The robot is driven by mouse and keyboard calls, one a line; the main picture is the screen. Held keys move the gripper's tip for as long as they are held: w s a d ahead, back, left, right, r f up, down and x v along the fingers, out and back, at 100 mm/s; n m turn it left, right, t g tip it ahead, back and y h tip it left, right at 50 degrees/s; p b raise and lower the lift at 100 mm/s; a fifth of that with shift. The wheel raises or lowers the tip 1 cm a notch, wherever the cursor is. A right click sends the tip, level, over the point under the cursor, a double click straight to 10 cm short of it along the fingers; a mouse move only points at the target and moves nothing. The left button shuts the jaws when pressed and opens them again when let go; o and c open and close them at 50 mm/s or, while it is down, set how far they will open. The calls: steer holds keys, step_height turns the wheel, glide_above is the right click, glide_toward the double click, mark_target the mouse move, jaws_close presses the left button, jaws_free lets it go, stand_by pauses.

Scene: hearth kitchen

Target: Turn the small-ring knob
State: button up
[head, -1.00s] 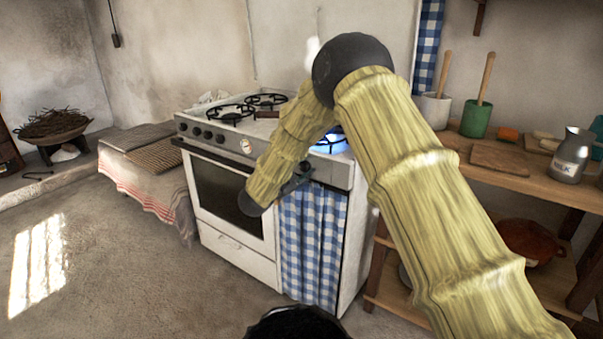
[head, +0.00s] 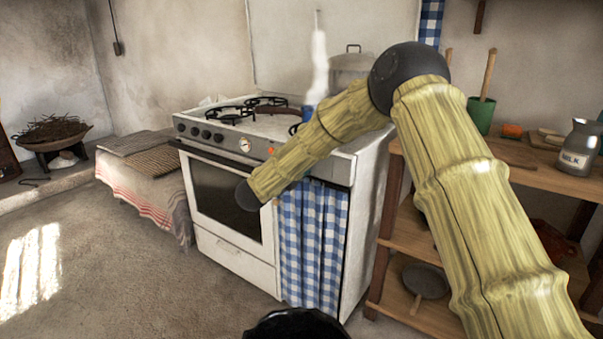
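The white stove (head: 235,235) stands in the middle, with several dark knobs (head: 205,134) in a row on the left of its grey front panel. A round gauge (head: 244,145) and a small reddish spot (head: 270,150) sit further right on the panel. I cannot tell which knob is the small-ring one. My forearm crosses in front of the panel's right part and hides it. My arm's dark wrist joint is before the oven door (head: 222,195). My gripper does not show.
Black burner grates (head: 232,115) and a grey lidded pot (head: 350,68) are on the stove top, with a white plume near the pot. A blue-checked curtain (head: 312,240) hangs below the panel. A wooden shelf (head: 530,178) stands at right. The floor at left is clear.

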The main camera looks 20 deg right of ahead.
steer(key=shift+f+m+b, duration=0.2)
steer(key=shift+m+b, duration=2.2)
steer(key=shift+m, duration=0.6)
steer(key=o, duration=1)
steer(key=shift+r, duration=0.15)
steer(key=shift+o, duration=0.2)
steer(key=v, duration=1.2)
